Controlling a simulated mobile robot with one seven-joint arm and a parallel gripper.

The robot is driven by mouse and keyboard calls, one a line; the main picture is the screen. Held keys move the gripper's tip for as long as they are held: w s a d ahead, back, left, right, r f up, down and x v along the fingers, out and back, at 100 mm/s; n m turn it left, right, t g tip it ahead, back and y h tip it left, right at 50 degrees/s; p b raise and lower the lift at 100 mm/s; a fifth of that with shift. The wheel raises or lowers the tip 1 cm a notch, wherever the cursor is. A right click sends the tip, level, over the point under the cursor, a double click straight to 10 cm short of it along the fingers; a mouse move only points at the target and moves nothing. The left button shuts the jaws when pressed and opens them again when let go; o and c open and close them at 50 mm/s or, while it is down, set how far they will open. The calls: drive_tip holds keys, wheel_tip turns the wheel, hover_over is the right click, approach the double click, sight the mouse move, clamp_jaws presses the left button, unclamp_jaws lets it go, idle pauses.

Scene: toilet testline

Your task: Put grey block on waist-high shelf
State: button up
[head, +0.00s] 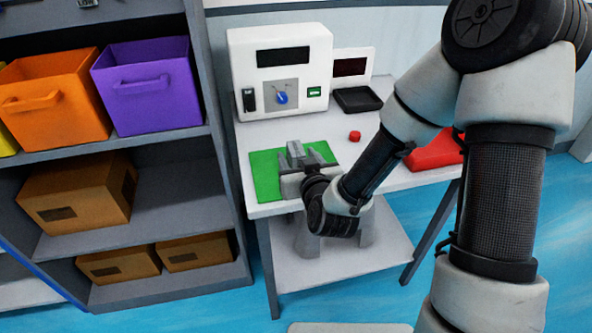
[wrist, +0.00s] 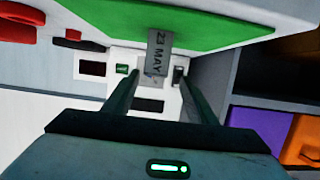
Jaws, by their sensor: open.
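The grey block (head: 295,150) stands on the green mat (head: 264,178) on the white table. In the wrist view, which is upside down, the grey block (wrist: 159,42) shows the print "23 MAY". My gripper (head: 305,160) is over the mat at the block, and partly hides it. In the wrist view my gripper (wrist: 160,76) is open, with one finger to each side of the block's line; I cannot tell whether they touch it. The grey shelf unit (head: 222,165) stands left of the table, with a middle shelf (head: 182,203) that has bare room on its right.
Orange (head: 55,105) and purple (head: 148,88) bins fill the upper shelf. A cardboard box (head: 80,195) sits on the middle shelf's left. A white device (head: 280,70), a red button (head: 354,136) and a red item (head: 436,150) are on the table.

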sight(295, 152)
drive_tip(key=x, duration=0.4)
drive_tip(key=shift+w, duration=0.1)
drive_tip(key=x, duration=0.2)
drive_tip(key=b+x, duration=0.1)
drive_tip(key=x, duration=0.1)
drive_tip(key=shift+w+d+f, duration=0.15)
drive_tip(key=shift+d+f, duration=0.15)
drive_tip(key=shift+d, duration=0.05)
drive_tip(key=shift+w+a+f, duration=0.1)
drive_tip(key=shift+w+a, duration=0.05)
drive_tip(key=shift+w, duration=0.35)
clamp_jaws()
